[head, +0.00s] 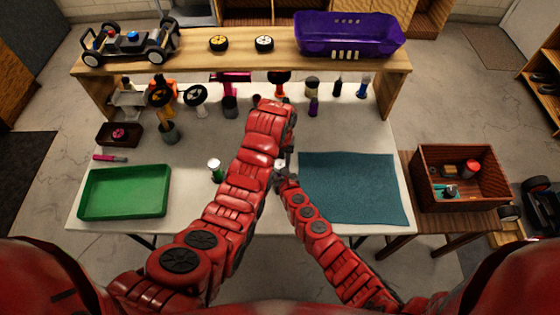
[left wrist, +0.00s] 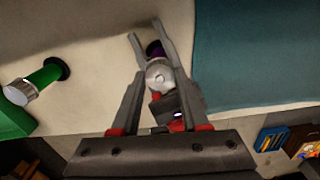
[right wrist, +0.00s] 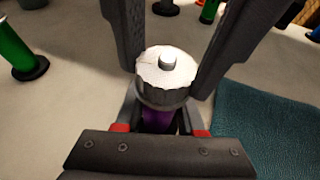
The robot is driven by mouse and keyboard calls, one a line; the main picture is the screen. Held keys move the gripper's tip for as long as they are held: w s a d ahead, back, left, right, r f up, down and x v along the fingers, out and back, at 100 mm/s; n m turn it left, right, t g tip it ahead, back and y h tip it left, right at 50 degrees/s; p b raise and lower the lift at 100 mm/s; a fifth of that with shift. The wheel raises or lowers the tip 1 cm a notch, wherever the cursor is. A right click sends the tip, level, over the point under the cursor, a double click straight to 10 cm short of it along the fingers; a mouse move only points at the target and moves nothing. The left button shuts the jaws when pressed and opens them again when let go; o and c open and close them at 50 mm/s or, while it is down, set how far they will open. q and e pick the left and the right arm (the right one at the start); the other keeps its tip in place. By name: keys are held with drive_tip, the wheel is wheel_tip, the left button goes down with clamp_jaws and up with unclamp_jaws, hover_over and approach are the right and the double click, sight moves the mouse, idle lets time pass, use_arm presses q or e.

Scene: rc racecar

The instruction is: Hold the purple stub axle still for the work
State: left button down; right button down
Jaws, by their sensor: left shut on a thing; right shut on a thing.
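The purple stub axle (right wrist: 158,120) stands above the table between both grippers; only a little of its purple body shows below a silver ribbed nut (right wrist: 165,82). It also shows as a small purple patch in the left wrist view (left wrist: 154,48). My right gripper (head: 284,179) is shut on the purple body. My left gripper (head: 284,156) comes from the other side, its fingers around the silver nut, which also shows in the left wrist view (left wrist: 158,75). The fingers hide most of the axle. In the head view the arms largely cover it.
A green stub axle (head: 216,173) with a silver top stands left of my left arm. A green tray (head: 125,191) lies at the left, a teal mat (head: 352,188) at the right.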

sight(280, 163)
use_arm(q)
drive_tip(key=shift+m, duration=0.7)
drive_tip(key=c, duration=0.7)
unclamp_jaws()
drive_tip(key=shift+o, duration=0.2)
drive_tip(key=shift+r, duration=0.1)
drive_tip(key=shift+r, duration=3.7)
